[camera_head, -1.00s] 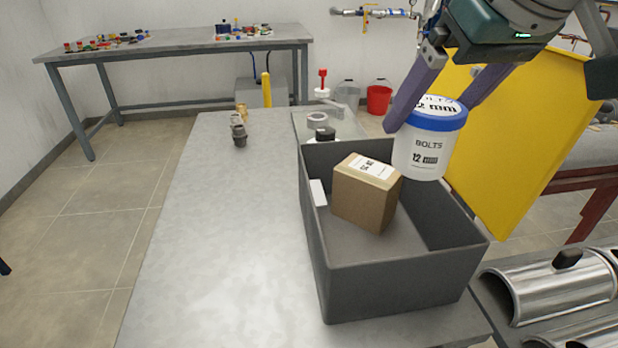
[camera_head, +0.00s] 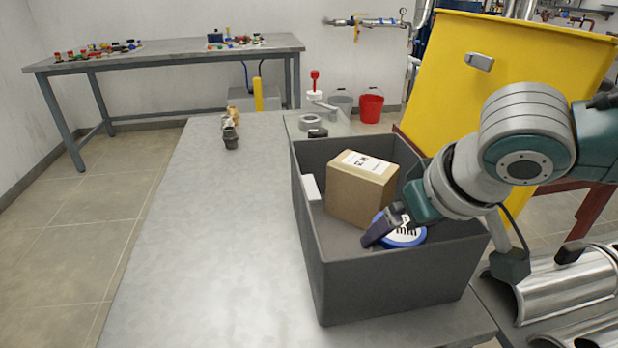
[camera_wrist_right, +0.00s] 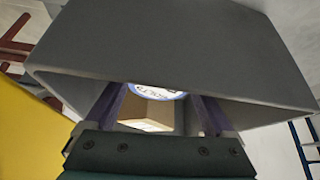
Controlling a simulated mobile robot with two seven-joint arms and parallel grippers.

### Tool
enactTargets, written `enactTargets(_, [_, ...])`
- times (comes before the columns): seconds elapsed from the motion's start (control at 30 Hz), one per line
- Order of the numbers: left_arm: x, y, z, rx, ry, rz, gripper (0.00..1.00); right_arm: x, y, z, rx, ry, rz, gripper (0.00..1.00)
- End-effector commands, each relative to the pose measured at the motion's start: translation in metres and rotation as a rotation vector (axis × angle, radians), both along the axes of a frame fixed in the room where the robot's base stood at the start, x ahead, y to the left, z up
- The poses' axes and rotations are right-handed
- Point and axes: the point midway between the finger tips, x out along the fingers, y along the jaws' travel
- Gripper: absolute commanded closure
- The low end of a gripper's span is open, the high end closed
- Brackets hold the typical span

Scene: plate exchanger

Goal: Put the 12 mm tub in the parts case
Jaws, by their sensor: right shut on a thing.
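The 12 mm tub (camera_head: 408,237), white with a blue-rimmed lid, is down inside the grey parts case (camera_head: 385,290), to the right of a cardboard box. Its lid shows in the head view; its body is mostly hidden by my gripper and the case. My right gripper (camera_head: 385,229) reaches into the case from the right and is shut on the tub. In the right wrist view the tub's lid (camera_wrist_right: 157,88) shows between my two fingers. I cannot tell whether the tub touches the case floor. My left gripper is not in view.
The cardboard box (camera_head: 360,190) stands in the case, with a small white item (camera_head: 312,187) at the left wall. A yellow panel (camera_head: 505,90) rises behind my right arm. Metal half-shells (camera_head: 560,285) lie at the right.

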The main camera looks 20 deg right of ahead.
Motion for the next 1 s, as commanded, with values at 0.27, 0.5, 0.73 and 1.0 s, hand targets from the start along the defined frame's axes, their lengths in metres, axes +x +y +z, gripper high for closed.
enactTargets(0.27, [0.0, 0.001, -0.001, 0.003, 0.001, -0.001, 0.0, 0.002, 0.0, -0.003, 0.0, -0.006, 0.001, 1.0])
enactTargets(0.5, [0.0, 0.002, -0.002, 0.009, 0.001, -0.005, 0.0, 0.0, 0.0, -0.007, 0.0, -0.001, 0.0, 0.04])
enactTargets(0.73, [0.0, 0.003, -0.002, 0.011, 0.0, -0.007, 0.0, 0.0, 0.0, -0.007, -0.001, -0.001, 0.001, 0.0])
enactTargets(1.0, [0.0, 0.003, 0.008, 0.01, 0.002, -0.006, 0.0, -0.011, 0.001, 0.018, 0.0, -0.001, 0.002, 0.0])
